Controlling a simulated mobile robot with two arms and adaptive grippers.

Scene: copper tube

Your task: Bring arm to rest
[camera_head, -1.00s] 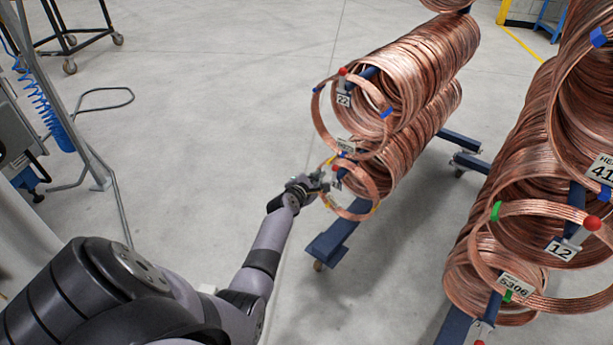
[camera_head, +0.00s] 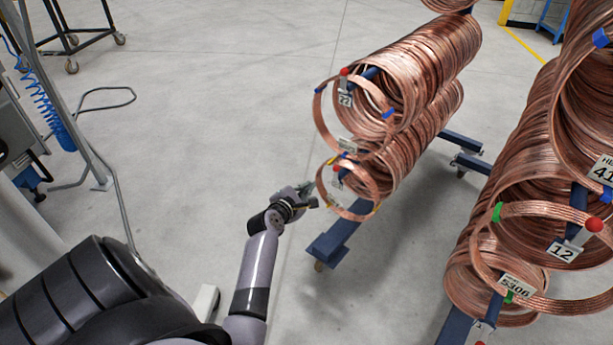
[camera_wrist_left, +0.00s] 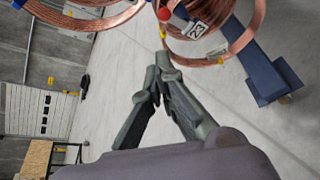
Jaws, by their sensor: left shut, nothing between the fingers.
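The copper tube coils with yellow tape and a tag reading 23 (camera_wrist_left: 196,30) show beyond the fingertips in that view. A small gap of floor seems to lie between the fingers and the coils. My right gripper is not in view.
The nearer rack's blue foot (camera_head: 334,240) stands on the floor. A second rack of copper coils (camera_head: 500,270) is at the right. A grey frame with a blue hose (camera_head: 55,125) stands at the left. Open concrete floor (camera_head: 200,110) lies between.

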